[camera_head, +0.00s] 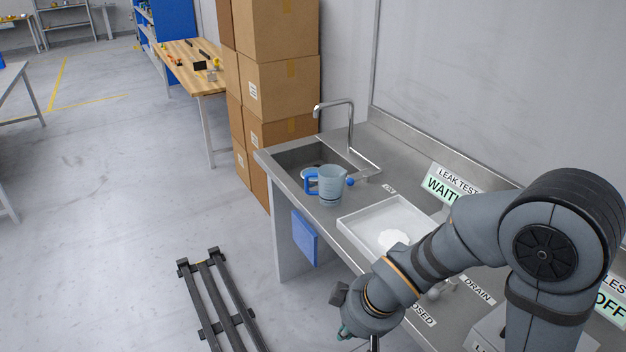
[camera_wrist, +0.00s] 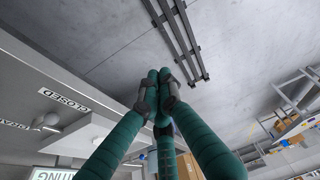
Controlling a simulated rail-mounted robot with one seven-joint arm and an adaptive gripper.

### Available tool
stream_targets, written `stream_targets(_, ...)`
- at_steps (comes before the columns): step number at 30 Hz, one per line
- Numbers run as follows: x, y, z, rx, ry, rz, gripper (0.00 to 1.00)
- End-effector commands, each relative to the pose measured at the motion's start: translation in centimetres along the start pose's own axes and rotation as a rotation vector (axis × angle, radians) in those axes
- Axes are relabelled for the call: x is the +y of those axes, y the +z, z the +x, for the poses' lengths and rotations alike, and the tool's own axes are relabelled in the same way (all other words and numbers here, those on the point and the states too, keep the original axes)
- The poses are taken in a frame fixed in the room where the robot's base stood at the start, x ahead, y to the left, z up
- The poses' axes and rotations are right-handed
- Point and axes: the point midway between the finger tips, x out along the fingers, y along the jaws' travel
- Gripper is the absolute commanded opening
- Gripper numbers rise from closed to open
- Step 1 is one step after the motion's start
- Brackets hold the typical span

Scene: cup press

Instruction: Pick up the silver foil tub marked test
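I cannot make out a silver foil tub marked test in either view. A pale round shape with an uneven edge (camera_head: 393,238) lies in the white tray (camera_head: 350,229); I cannot tell what it is, and no marking on it is readable. My gripper (camera_wrist: 158,78) has green fingers that come together at their tips in the wrist view, with nothing seen between them. In the head view its end is low in the picture, in front of the counter's front edge, and partly hidden by my arm.
A clear jug with a blue handle (camera_head: 328,186) stands by the sink (camera_head: 292,160) and its tap (camera_head: 350,115). Signs (camera_head: 445,187) stand behind the tray. My arm hides part of the counter. A dark slatted rack (camera_head: 222,305) is on the floor; stacked cartons (camera_head: 280,90) stand beyond the sink.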

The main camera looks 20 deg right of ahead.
Motion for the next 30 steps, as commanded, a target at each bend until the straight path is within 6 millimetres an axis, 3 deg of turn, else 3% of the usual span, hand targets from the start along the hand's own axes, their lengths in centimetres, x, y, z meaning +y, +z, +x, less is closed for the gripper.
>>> stream_targets(13, 0.0, 0.0, 0.0, 0.0, 0.0, 0.0, 0.0)
stream_targets(30, 0.0, 0.0, 0.0, 0.0, 0.0, 0.0, 0.34)
